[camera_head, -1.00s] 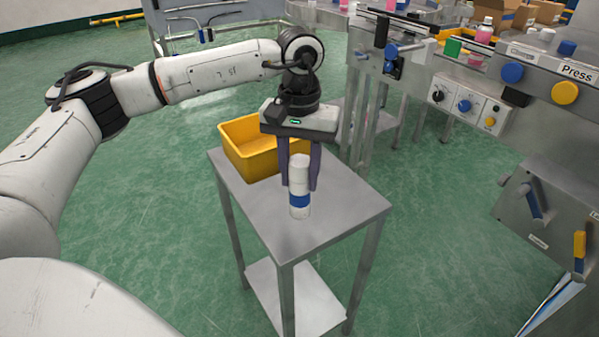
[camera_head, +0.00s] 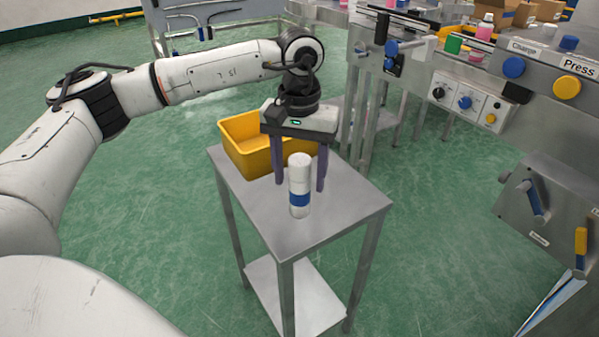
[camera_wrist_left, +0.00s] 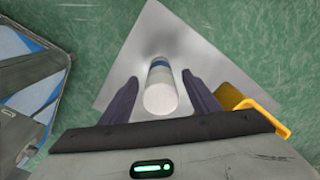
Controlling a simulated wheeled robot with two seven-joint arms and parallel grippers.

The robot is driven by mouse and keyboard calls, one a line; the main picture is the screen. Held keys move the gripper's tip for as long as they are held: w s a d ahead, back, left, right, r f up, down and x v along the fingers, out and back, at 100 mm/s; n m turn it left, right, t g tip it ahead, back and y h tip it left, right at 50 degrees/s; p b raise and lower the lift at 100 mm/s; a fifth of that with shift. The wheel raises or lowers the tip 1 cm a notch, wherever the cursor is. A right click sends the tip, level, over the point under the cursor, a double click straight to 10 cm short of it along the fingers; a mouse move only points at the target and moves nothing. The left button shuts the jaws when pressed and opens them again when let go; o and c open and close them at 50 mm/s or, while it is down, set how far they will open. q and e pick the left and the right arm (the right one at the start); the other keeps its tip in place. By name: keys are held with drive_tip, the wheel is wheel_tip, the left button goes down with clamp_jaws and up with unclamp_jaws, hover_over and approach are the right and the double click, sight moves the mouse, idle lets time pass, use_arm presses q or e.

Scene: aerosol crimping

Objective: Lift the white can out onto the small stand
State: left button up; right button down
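The white can (camera_head: 299,178) with a blue band stands upright on the small steel stand (camera_head: 345,205). My left gripper (camera_head: 299,187) is open, with one finger on each side of the can and a gap to both. The left wrist view shows the can (camera_wrist_left: 160,95) between the two dark fingers of the left gripper (camera_wrist_left: 161,88), touching neither. The stand's top (camera_wrist_left: 205,50) lies beneath it. My right gripper is not in view.
A yellow bin (camera_head: 250,148) sits on the stand behind the can; its edge also shows in the left wrist view (camera_wrist_left: 245,103). The machine with the Press label (camera_head: 577,68) is at the right. The stand's front corner is bare.

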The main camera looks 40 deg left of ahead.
use_arm(q)
wheel_tip(320, 180, up, 10)
drive_tip(key=shift+r+p, duration=0.15)
drive_tip(key=shift+p, duration=0.15)
drive_tip(key=shift+s, duration=0.1)
idle(0.6)
